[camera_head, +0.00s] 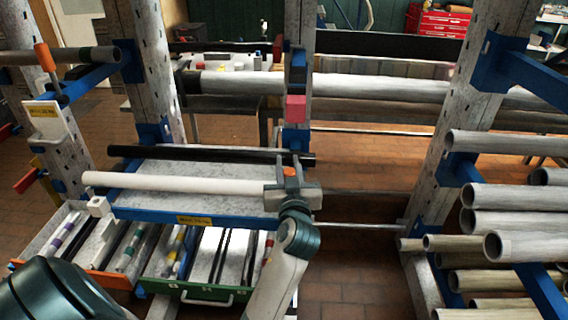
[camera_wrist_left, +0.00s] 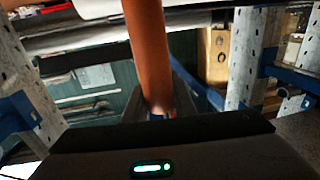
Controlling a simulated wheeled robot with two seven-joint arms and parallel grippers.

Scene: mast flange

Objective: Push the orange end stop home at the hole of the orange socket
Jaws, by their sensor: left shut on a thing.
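My left gripper (camera_head: 289,182) is shut on the orange end stop (camera_head: 289,172), whose top shows between the fingers in the head view. In the left wrist view the end stop (camera_wrist_left: 150,55) is a long orange rod running up from between the fingers. The gripper is at the right end of the white tube, in front of the middle upright. No socket that is clearly orange shows; a pinkish-red block (camera_head: 295,108) sits on the middle upright, above and behind the gripper. The hole is not visible. My right gripper is not in view.
A white tube (camera_head: 170,183) and a black tube (camera_head: 210,154) lie across the grey shelf with a blue edge (camera_head: 150,214). Drawers of parts are below. Several pale tubes (camera_head: 505,197) stick out at the right. Another orange pin (camera_head: 45,58) stands at the upper left.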

